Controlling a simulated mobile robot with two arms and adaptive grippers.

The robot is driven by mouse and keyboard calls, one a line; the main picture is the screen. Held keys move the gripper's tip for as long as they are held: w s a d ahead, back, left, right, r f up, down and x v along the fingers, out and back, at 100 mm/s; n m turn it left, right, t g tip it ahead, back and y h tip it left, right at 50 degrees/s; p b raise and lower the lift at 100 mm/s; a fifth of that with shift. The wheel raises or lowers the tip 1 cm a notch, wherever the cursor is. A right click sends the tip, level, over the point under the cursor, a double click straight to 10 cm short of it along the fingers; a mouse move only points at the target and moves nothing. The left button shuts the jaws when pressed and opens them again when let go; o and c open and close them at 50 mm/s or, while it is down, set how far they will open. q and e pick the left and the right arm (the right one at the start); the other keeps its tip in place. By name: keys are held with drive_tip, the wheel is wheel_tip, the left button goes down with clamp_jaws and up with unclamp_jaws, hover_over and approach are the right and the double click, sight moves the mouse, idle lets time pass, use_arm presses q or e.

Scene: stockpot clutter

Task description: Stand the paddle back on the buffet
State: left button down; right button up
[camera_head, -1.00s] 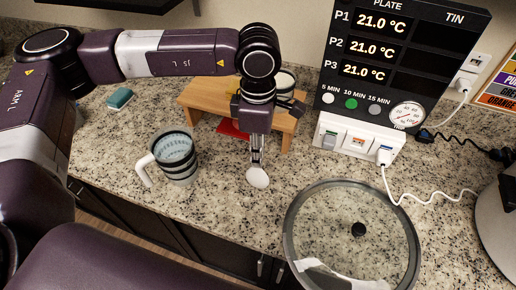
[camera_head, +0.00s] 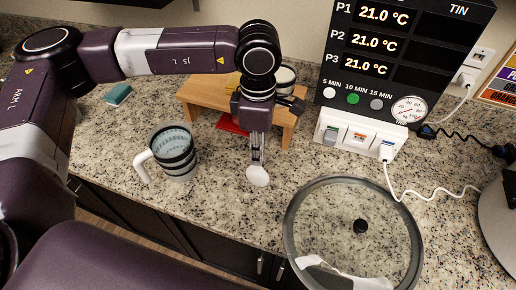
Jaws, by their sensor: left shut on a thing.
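My left gripper (camera_head: 257,150) points down in front of the small wooden bench (camera_head: 205,95), which I take to be the buffet. It is shut on the paddle, whose pale round end (camera_head: 258,176) shows below the fingers, just over or on the granite counter; I cannot tell if it touches. The rest of the paddle is hidden by the gripper. The bench stands against the back of the counter, partly covered by my left arm. My right gripper is not in view.
A glass lid (camera_head: 330,215) lies front right. A display panel (camera_head: 440,60) with cables stands behind it. A teal sponge (camera_head: 118,95) lies back left. A red item (camera_head: 231,125) lies by the bench.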

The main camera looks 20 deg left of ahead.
use_arm(q)
drive_tip(key=c, duration=1.7)
unclamp_jaws()
drive_tip(key=shift+o, duration=0.2)
